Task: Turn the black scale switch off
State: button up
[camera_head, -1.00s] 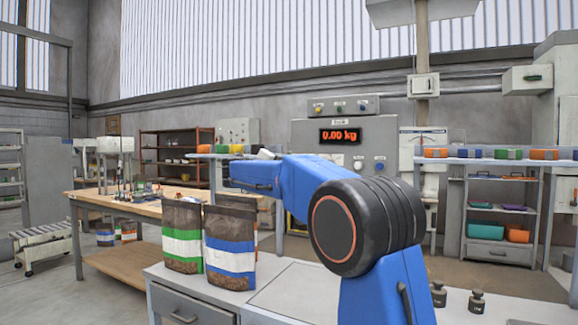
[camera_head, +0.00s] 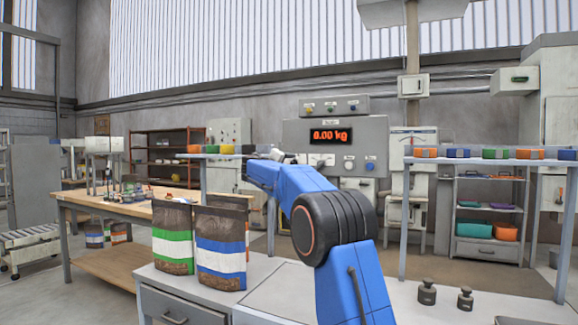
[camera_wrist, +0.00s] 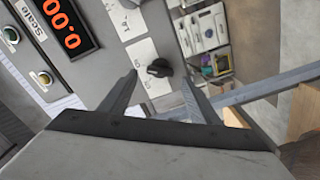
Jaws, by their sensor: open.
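In the wrist view, a black rotary switch (camera_wrist: 159,68) sits on a white label plate on the grey scale panel (camera_wrist: 118,14). My gripper (camera_wrist: 160,77) is open, with one finger on each side of the switch in the picture. I cannot tell whether either finger touches it. The red digital display (camera_wrist: 62,24) and a "Scale" label are at upper left. In the head view, the scale cabinet (camera_head: 300,133) stands behind my blue arm, its display (camera_head: 330,135) lit red. My gripper is mostly hidden there, and I cannot make out the black switch clearly.
Two filled bags, one green-striped (camera_head: 173,244) and one blue-striped (camera_head: 221,255), stand on the near counter (camera_head: 270,295). Two dark weights (camera_head: 427,292) (camera_head: 465,299) are at right. A wooden table (camera_head: 128,211) is at left. Shelves with coloured blocks flank the cabinet.

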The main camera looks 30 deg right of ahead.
jog(key=shift+x, duration=1.35)
jog(key=c, duration=1.1)
jog(key=shift+o, duration=0.2)
jog(key=shift+n, duration=0.3)
jog(key=n, duration=1.1)
jog(key=shift+f, duration=0.35)
jog(key=shift+n, duration=0.3)
